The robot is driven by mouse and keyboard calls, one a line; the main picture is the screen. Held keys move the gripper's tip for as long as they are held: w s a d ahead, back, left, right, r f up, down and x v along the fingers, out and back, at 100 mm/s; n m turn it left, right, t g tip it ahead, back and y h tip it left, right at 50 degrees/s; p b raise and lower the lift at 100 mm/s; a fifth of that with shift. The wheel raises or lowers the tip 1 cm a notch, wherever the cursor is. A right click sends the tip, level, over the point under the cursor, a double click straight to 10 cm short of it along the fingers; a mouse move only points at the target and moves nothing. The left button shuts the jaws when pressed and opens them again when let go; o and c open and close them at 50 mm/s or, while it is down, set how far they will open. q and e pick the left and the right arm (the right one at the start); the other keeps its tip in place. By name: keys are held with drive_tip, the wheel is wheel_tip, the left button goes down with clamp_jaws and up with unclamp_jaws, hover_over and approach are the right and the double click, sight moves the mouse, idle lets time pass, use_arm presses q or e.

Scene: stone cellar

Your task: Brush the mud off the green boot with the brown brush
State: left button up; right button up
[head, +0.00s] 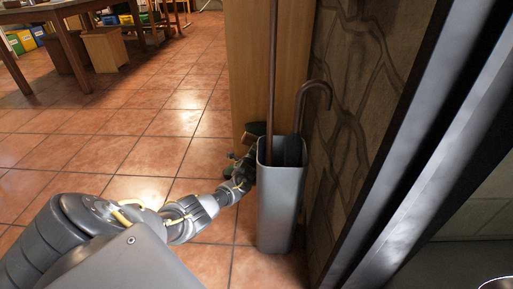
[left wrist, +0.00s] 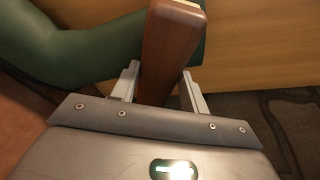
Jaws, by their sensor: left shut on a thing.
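My left gripper (left wrist: 165,88) is shut on the brown brush (left wrist: 172,45), with one finger on each side of its wooden body. The green boot (left wrist: 55,52) lies in the left wrist view to the left of the brush and partly behind it. I cannot tell whether the brush touches it. No mud can be made out on the part that shows. In the head view my left arm reaches forward to the left side of a grey stand. The gripper's tips, the brush and the boot are dark, small and partly hidden there. My right gripper is not in view.
The tall grey stand (head: 280,205) holds a cane (head: 313,90) and a long brown shaft (head: 272,70), close to my left gripper. A wooden panel (head: 245,60) rises behind. A stone wall (head: 355,90) is on the right. Tiled floor (head: 150,120) lies open on the left.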

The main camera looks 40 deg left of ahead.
use_arm(q)
wheel_tip(320, 180, down, 4)
drive_tip(key=b, duration=0.2)
drive_tip(key=shift+w+a+r+b, duration=0.1)
drive_tip(key=shift+r+b, duration=0.05)
drive_tip(key=shift+b, duration=0.2)
wheel_tip(320, 180, down, 2)
drive_tip(key=b, duration=0.2)
drive_tip(key=shift+f+b, duration=0.25)
drive_tip(key=shift+b, duration=0.05)
clamp_jaws()
drive_tip(key=shift+f, duration=0.4)
drive_tip(key=shift+a, duration=0.1)
